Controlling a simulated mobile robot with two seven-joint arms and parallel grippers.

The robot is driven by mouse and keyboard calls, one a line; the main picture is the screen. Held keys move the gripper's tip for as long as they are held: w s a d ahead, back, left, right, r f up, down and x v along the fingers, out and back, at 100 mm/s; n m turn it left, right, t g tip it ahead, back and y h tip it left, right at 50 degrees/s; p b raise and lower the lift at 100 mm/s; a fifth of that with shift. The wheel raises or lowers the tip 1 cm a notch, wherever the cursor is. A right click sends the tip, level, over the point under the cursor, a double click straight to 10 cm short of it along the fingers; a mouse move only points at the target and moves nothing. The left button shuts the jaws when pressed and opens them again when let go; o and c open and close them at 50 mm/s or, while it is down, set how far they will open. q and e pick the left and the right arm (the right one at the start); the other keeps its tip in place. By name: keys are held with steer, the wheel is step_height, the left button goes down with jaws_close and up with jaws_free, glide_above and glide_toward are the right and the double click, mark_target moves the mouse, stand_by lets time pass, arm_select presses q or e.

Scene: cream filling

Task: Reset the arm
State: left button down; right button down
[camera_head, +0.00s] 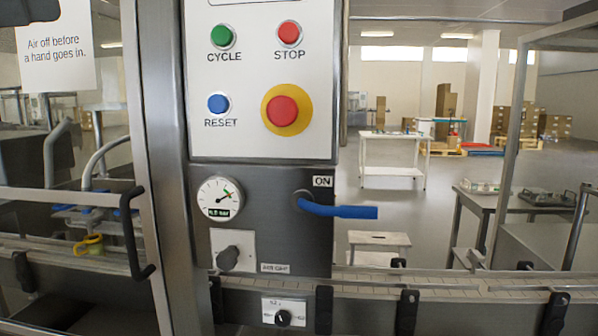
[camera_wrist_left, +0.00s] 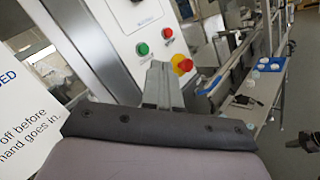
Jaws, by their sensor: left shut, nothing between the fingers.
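My left gripper (camera_wrist_left: 158,78) shows in the left wrist view as grey fingers, shut and empty, in front of the control panel. A dark shape at the top left edge of the head view (camera_head: 30,10) looks like a part of it; its fingertips cannot be made out there. The white control panel (camera_head: 250,70) carries a green CYCLE button (camera_head: 223,36), a red STOP button (camera_head: 289,33), a blue RESET button (camera_head: 218,103) and a red emergency stop on yellow (camera_head: 283,111).
Below the panel are a pressure gauge (camera_head: 220,198) and a blue valve handle (camera_head: 340,210) pointing right, beside an ON label. A guard door with a black handle (camera_head: 130,230) is at left. A conveyor (camera_head: 450,280) runs along the front.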

arm_select(q)
steer(key=w+d+f+n+g+h, duration=0.3)
steer(key=w+d+f, duration=0.25)
steer(key=f, duration=0.25)
steer(key=w+f+n+t+y, duration=0.3)
steer(key=f+n+t, duration=0.2)
steer(key=f+n, duration=0.95)
steer(key=w+f+n+t+y, duration=0.3)
steer(key=w+f+n+t, duration=0.15)
steer(key=f+n, duration=1)
steer(key=s+f+n+g+y, duration=0.1)
steer(key=s+f+n+y, duration=0.2)
steer(key=f, duration=0.4)
steer(key=s+f+n+y, duration=0.1)
steer(key=f+n+y, duration=0.1)
steer(key=f+n, duration=0.3)
steer(key=s+f+n+g+y, duration=0.1)
steer(key=s+f+n+y, duration=0.15)
steer(key=f, duration=0.55)
steer(key=s+d+f+n+g+y, duration=0.1)
steer(key=s+f+n+g, duration=0.5)
steer(key=s+f, duration=1)
step_height(320, 180, down, 2)
steer(key=shift+s+d+f+n+g+y, duration=0.15)
steer(key=shift+s+n+g+y, duration=0.35)
steer(key=shift+n, duration=0.75)
steer(key=shift+w, duration=0.2)
